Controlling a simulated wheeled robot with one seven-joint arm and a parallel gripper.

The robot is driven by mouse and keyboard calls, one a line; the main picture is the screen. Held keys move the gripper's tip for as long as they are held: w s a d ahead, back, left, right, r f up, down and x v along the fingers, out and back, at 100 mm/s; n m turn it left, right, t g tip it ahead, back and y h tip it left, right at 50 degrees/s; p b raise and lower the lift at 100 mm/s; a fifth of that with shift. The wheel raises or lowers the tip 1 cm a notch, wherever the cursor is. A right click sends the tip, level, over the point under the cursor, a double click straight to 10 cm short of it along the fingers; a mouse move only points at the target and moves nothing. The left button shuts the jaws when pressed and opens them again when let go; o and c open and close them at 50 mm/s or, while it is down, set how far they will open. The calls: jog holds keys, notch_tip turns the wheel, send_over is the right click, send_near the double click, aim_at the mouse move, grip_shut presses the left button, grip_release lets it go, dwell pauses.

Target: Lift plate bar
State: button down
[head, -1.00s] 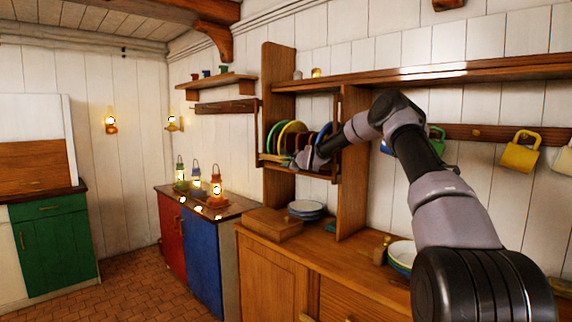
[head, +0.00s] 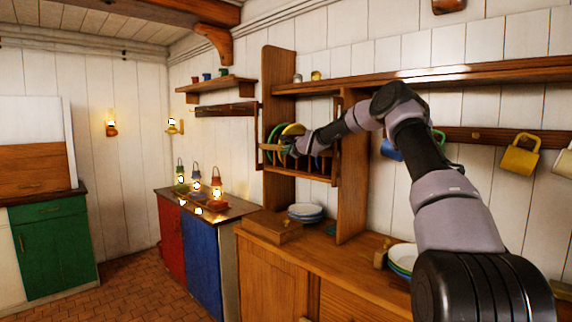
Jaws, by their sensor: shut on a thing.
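The plate bar (head: 268,147) is a thin wooden rail across the front of the plate rack, left of the middle in the head view. My gripper (head: 293,149) is shut on it, and the bar stands raised above the lower edge of the rack. The plates (head: 277,138), green and yellow, stand on edge in the rack behind the bar. My gripper and forearm hide part of the bar and plates, and the fingertips are too small to make out clearly.
The rack's wooden upright (head: 352,170) stands close right of my wrist. Below are a wooden box (head: 270,226) and stacked plates (head: 305,211) on the counter (head: 345,258). Mugs (head: 521,155) hang at right. Lit lanterns (head: 217,187) stand on the left cabinet.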

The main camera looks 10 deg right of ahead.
notch_tip(320, 180, up, 17)
dwell(0.4)
jog(key=c, duration=0.8)
grip_release()
jog(key=shift+c, duration=0.2)
jog(key=shift+f, duration=0.15)
jog(key=v, duration=1)
jog(key=shift+s, duration=0.35)
